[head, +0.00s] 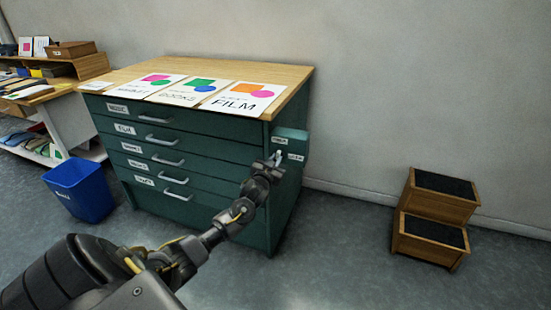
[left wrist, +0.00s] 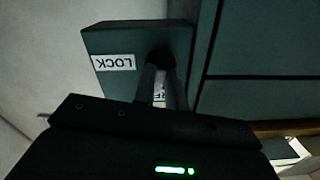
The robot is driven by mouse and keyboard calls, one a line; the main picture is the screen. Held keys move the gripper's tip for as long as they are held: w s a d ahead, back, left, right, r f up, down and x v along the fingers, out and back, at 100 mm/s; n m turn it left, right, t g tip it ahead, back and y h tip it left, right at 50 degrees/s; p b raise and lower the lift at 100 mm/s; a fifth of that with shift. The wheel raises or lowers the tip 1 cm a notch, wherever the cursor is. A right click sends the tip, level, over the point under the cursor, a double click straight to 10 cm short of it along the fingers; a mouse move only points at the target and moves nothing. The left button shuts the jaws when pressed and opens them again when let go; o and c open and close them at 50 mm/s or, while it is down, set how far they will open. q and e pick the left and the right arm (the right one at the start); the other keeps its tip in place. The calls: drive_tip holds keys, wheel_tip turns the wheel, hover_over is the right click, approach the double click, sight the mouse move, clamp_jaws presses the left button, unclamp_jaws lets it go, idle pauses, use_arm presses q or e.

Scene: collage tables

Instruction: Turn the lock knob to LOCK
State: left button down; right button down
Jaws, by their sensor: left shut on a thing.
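The lock box (head: 293,136) is a teal block on the right side of a dark green drawer cabinet (head: 192,153). It carries two small white labels, too small to read in the head view. In the left wrist view the box (left wrist: 125,40) shows a LOCK label (left wrist: 113,62), upside down. My left gripper (head: 277,160) is at the box front, shut on the lock knob. In the left wrist view its fingers (left wrist: 161,85) reach the dark knob (left wrist: 160,57). The fingers hide much of the knob and part of a second label, so its pointing direction is unclear.
Several printed sheets, one reading FILM (head: 243,98), lie on the cabinet's wooden top (head: 290,76). A blue bin (head: 80,190) stands left of the cabinet. A wooden step stool (head: 432,222) stands at the right by the wall. The floor between is clear.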

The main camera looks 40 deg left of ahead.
use_arm(q)
drive_tip(key=m+p, duration=0.3)
drive_tip(key=m, duration=0.3)
drive_tip(key=shift+d+m+p, duration=0.1)
drive_tip(key=shift+m+p, duration=0.2)
drive_tip(key=shift+p, duration=0.05)
drive_tip(key=shift+f+m+p, duration=0.15)
drive_tip(key=shift+m+p, duration=1.65)
drive_tip(key=shift+m, duration=2.6)
use_arm(e)
drive_tip(key=s+d+f, duration=0.2)
drive_tip(key=s+f, duration=0.4)
drive_tip(key=f, duration=0.2)
drive_tip(key=s+d+f+g, duration=0.1)
drive_tip(key=s+d+f, duration=0.2)
drive_tip(key=s+f, duration=0.2)
drive_tip(key=shift+s+d+f+h, duration=0.2)
drive_tip(key=shift+s+f+h, duration=0.15)
drive_tip(key=shift+f, duration=1.45)
drive_tip(key=shift+s, duration=0.2)
use_arm(q)
drive_tip(key=c, duration=1.4)
unclamp_jaws()
drive_tip(key=shift+c, duration=0.2)
